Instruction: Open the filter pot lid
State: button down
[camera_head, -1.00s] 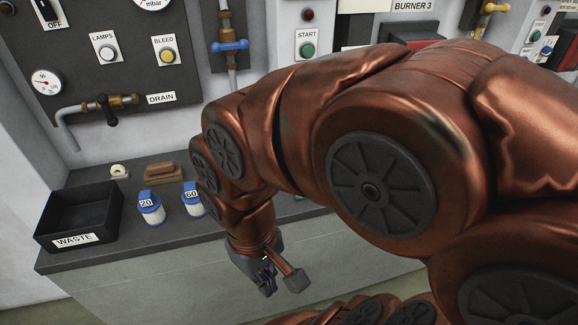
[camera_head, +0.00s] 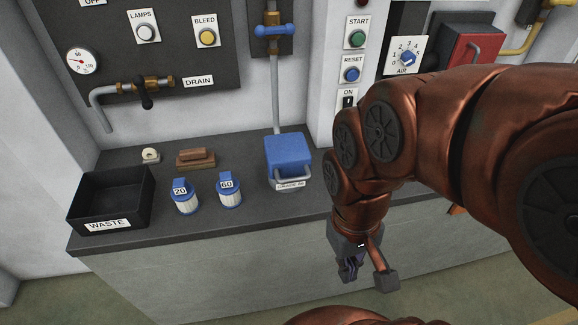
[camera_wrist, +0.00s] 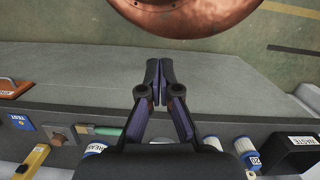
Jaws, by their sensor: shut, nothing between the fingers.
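The filter pot (camera_head: 288,155) is a blue box on the dark counter, under a vertical pipe with a blue valve. Its blue top looks closed. A grey bail handle (camera_head: 293,174) and a small label show on its front. My gripper (camera_head: 350,268) hangs in front of the counter edge, to the right of the pot and nearer, apart from it. In the wrist view my gripper's fingers (camera_wrist: 153,88) are together and empty, over the counter's front face. I cannot make out the pot in the wrist view.
Two blue-and-white cartridges, marked 20 (camera_head: 186,197) and 60 (camera_head: 229,190), stand left of the pot. A black waste bin (camera_head: 110,200) is at the counter's left end. A brown block (camera_head: 195,158) and a pale ring (camera_head: 150,156) lie behind.

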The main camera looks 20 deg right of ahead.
aim_at(288, 154)
jog(key=z, duration=1.8)
jog(key=k, duration=0.95)
jog(key=u, duration=1.7)
jog(key=i, duration=0.5)
jog(key=u, duration=0.05)
